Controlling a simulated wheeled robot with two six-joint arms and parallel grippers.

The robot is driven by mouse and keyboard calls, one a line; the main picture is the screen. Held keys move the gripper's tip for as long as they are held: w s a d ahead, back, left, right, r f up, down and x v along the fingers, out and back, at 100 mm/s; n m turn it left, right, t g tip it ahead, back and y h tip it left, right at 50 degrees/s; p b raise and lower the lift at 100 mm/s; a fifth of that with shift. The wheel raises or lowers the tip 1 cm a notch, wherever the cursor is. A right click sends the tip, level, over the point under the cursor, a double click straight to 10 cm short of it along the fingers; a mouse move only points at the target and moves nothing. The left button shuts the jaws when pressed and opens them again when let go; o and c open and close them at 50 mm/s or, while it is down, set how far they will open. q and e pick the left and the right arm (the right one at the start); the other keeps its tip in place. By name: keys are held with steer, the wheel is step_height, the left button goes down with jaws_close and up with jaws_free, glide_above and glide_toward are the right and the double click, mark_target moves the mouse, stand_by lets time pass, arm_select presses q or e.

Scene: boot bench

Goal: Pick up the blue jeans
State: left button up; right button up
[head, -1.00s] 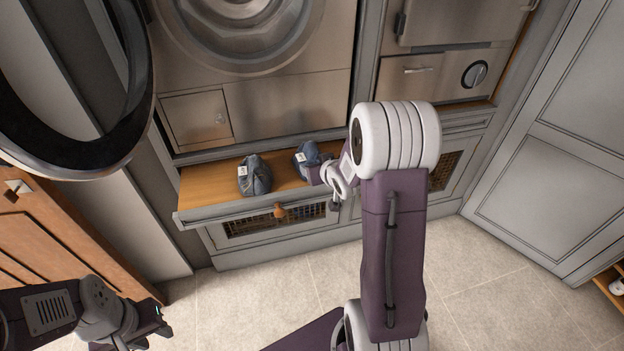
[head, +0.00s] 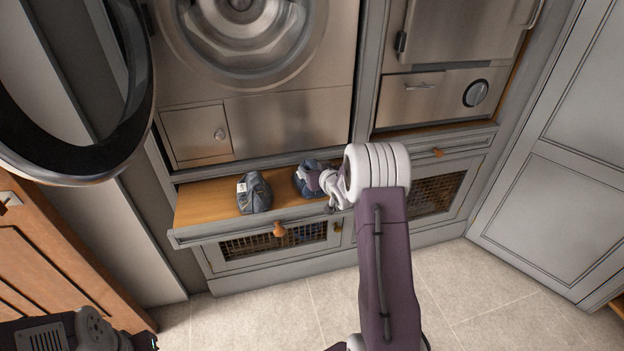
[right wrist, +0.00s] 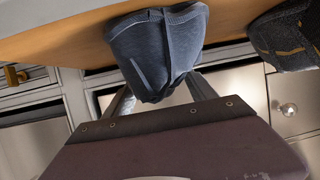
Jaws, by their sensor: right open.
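The blue jeans (head: 306,176) lie bundled on the wooden shelf below the washer, partly covered by my right gripper (head: 322,182). In the right wrist view the jeans (right wrist: 158,50) sit between the two fingers of my right gripper (right wrist: 162,92), which is open. Whether the fingers touch the cloth I cannot tell. Only part of my left arm's end (head: 140,341) shows at the bottom left, cut by the frame edge, and its jaws cannot be made out.
A darker grey bundled garment (head: 255,194) with a white tag lies left of the jeans; it also shows in the right wrist view (right wrist: 288,38). The wooden shelf (head: 205,203) has bare room at its left. Mesh-front cabinets with orange knobs (head: 279,229) stand below. The floor is clear.

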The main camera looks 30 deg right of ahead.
mark_target(315, 163)
steer(key=shift+w, duration=0.2)
steer(key=shift+s, duration=0.1)
steer(key=shift+c, duration=0.6)
jaws_close()
steer(key=shift+r, duration=0.1)
steer(key=shift+r, duration=0.3)
step_height(315, 163, up, 4)
steer(key=shift+f+p, duration=0.2)
steer(key=shift+p, duration=0.6)
steer(key=s+a+r+p, duration=0.1)
steer(key=s+a+r, duration=0.4)
steer(key=s, duration=0.5)
steer(key=shift+a+r, duration=0.4)
steer(key=shift+r, duration=0.5)
